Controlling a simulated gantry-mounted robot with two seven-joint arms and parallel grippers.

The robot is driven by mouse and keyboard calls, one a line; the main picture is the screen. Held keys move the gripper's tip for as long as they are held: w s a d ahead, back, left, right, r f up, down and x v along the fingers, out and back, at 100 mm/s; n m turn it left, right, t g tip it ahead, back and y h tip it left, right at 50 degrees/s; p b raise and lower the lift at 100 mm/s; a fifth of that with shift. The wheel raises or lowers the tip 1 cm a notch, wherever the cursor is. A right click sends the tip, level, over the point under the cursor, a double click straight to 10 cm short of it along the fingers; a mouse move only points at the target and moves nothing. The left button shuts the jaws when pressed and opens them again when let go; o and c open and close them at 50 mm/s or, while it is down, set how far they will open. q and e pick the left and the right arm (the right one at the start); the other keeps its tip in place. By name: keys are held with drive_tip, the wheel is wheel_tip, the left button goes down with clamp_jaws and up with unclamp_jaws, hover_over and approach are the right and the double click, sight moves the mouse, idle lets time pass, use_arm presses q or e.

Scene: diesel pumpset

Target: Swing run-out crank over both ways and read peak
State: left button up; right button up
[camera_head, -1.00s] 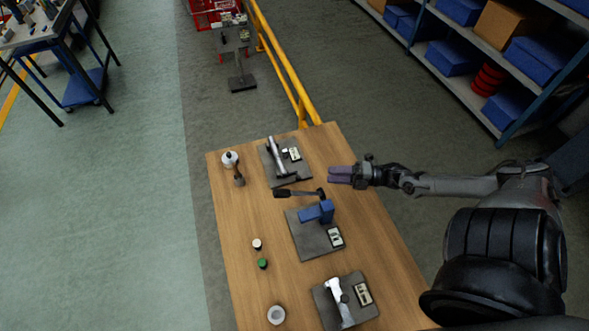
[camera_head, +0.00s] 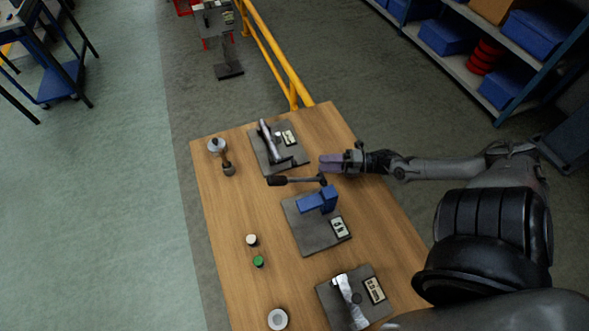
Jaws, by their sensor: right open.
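A blue block (camera_head: 318,200) stands on a dark plate (camera_head: 312,238) in the middle of the wooden table. A crank-like arm (camera_head: 302,180) runs across just behind the block, with a dark grip (camera_head: 277,181) at its left end. A small pale panel with dark marks (camera_head: 340,228) lies on the plate's right side; I cannot read it. My right gripper (camera_head: 329,163) comes in from the right, open, just behind the arm's right end. I see nothing between its fingers. I cannot tell whether it touches the arm. My left gripper is out of view.
Similar plates with metal fixtures stand behind (camera_head: 272,148) and in front (camera_head: 349,300). A pale round-topped item (camera_head: 216,146), a white-topped piece (camera_head: 251,240), a green-topped piece (camera_head: 258,262) and a white ring (camera_head: 277,319) stand at left. A yellow rail (camera_head: 280,55) is behind the table (camera_head: 235,215).

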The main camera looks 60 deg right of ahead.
sight(294, 163)
drive_tip(key=b+x, duration=0.1)
drive_tip(key=x, duration=1)
drive_tip(key=shift+d+f, duration=0.1)
drive_tip(key=shift+f, duration=0.05)
clamp_jaws()
